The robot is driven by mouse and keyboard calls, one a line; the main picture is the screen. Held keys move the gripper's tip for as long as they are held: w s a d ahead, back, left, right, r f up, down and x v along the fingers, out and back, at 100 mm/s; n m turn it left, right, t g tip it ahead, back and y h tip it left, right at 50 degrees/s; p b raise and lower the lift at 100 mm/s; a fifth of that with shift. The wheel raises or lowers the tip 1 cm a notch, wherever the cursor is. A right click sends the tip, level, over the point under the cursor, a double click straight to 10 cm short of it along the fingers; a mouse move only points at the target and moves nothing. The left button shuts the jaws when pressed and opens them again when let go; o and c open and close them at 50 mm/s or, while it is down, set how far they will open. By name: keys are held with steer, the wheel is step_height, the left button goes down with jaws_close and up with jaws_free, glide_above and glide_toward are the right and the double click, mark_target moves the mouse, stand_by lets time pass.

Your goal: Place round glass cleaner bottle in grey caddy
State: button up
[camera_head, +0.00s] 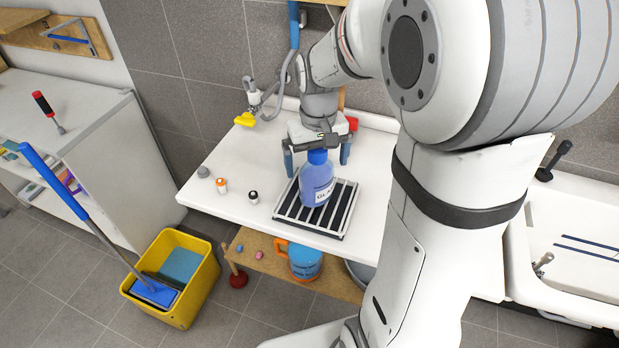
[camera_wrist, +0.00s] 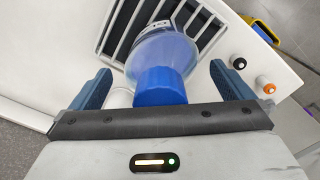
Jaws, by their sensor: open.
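The round glass cleaner bottle (camera_head: 317,185) is blue with a darker blue cap and a partly visible label reading "GLA". It stands upright on a black-and-white slatted rack (camera_head: 290,213) on the white counter. My gripper (camera_head: 317,160) is open, with its two blue fingers on either side of the bottle's top. In the wrist view the bottle's blue cap (camera_wrist: 160,87) lies between the fingers (camera_wrist: 160,83), with a gap on each side. I cannot make out a grey caddy in either view.
Small orange-white (camera_head: 221,185) and black-white (camera_head: 253,197) bottles stand left of the rack. A yellow spray head (camera_head: 246,119) is behind them. A yellow mop bucket (camera_head: 172,312) stands on the floor left, a white sink (camera_head: 570,215) is right. The counter's front left is clear.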

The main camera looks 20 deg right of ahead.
steer(key=shift+f, duration=0.55)
steer(key=c, duration=1.6)
steer(key=shift+r, duration=0.15)
steer(key=shift+c, duration=0.9)
